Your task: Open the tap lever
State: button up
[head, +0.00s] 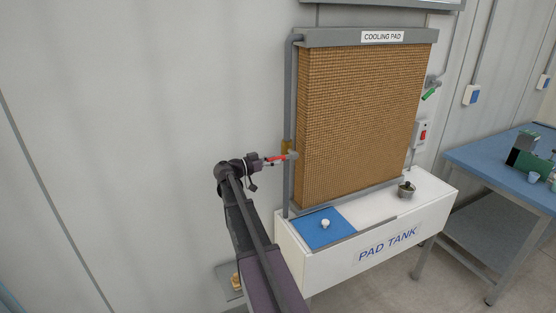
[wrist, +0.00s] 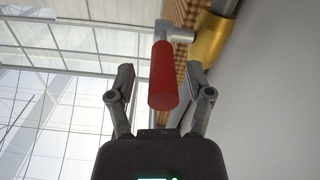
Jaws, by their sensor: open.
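The red tap lever (head: 276,158) sticks out to the left from a grey hub beside a brass tap body (head: 287,147) on the grey pipe at the cooling pad's left edge. My gripper (head: 264,161) is at the lever's free end. In the wrist view the red lever (wrist: 163,75) lies between the two spread fingers of my gripper (wrist: 160,84), with a visible gap on each side. The brass body (wrist: 213,38) is at the top right there. The inside of the tap is hidden.
The cooling pad (head: 360,110) stands behind the white pad tank (head: 365,247), which has a blue lid (head: 324,230) with a white knob. A green handle (head: 431,93) is on the right wall. A blue bench (head: 505,165) stands at right.

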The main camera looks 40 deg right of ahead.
jog(key=shift+d, duration=0.35)
grip_shut()
jog(key=shift+s+d, duration=0.1)
jog(key=shift+d, duration=0.5)
jog(key=shift+a, duration=0.35)
jog(key=shift+s, duration=0.1)
